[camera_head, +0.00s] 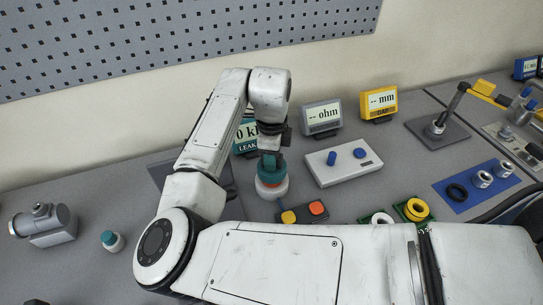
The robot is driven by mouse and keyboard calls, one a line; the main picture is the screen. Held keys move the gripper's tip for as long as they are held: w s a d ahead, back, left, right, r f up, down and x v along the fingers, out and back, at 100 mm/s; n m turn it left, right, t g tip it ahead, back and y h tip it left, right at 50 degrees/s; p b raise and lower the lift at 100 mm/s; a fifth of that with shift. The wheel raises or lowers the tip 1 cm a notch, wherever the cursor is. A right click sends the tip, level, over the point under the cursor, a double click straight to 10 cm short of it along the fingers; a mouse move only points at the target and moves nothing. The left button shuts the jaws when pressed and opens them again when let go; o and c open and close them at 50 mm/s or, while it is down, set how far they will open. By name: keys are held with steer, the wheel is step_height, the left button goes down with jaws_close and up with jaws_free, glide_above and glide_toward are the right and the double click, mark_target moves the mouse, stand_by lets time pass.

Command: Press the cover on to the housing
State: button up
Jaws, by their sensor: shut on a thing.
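My gripper (270,154) points down in the middle of the table and is shut on the teal cover (269,171). The cover is directly above a round white housing (272,192), with an orange-red band showing between them. From this angle I cannot tell whether the cover is seated or only resting on the housing. My forearm and wrist partly hide the gripper's fingers and the area behind them.
Behind are a LEAK display (247,143), a grey ohm display (321,117) and a yellow mm display (379,102). Close right are a white box with blue knobs (343,161) and a button box (303,212). A small white-and-teal item (112,241) and grey valve (44,225) stand left.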

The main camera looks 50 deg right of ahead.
steer(key=shift+f+b, duration=0.6)
steer(key=shift+f, duration=0.8)
stand_by(2.4)
stand_by(0.8)
steer(key=o, duration=1.6)
steer(key=shift+r, duration=0.1)
steer(key=shift+r+p, duration=2.85)
steer(key=shift+r, duration=0.6)
steer(key=shift+f, duration=0.1)
